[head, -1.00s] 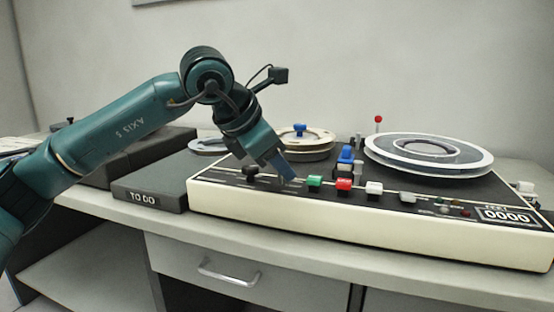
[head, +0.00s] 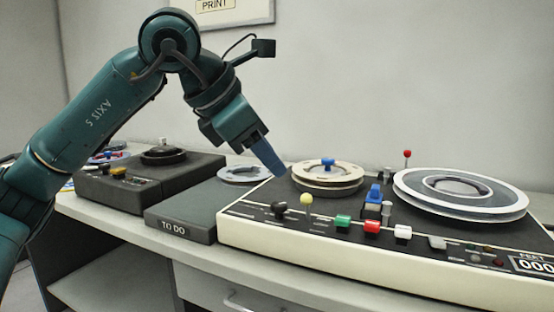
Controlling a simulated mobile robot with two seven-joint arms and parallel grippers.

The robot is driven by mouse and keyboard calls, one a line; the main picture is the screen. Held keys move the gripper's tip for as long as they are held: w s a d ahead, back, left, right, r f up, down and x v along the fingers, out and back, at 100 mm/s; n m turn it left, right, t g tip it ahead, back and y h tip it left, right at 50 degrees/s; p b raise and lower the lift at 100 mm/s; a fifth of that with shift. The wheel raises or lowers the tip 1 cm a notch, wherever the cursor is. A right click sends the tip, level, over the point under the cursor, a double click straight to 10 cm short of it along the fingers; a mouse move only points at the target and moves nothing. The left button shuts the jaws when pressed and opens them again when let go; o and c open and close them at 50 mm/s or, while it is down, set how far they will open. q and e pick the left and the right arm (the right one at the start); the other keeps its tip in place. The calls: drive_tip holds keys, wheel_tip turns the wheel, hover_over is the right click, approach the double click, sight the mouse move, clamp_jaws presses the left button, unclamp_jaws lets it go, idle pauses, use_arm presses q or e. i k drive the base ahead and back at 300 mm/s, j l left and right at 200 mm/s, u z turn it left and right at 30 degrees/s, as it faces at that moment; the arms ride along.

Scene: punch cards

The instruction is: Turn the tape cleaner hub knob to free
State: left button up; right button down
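The tape cleaner (head: 370,270) is a cream-sided machine with a black top on the counter. Its left reel (head: 340,176) is tan and carries a blue hub knob (head: 328,163) at the centre. A larger pale reel (head: 490,205) sits on the right of the deck. My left gripper (head: 274,168) hangs above the left rear part of the deck, left of the tan reel and apart from the blue knob. Its blue fingers overlap in this view, so I cannot tell the gap between them. My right gripper is out of view.
Along the front are a black knob (head: 279,208), a yellow-topped lever (head: 306,199) and green (head: 343,221), red (head: 372,226) and white (head: 402,232) buttons. A red-tipped lever (head: 407,154) stands behind. A dark TO DO tray (head: 180,226) and another machine (head: 120,190) are at left.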

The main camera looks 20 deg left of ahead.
sight(328, 162)
drive_tip(key=k+j, duration=0.7)
drive_tip(key=k, duration=0.2)
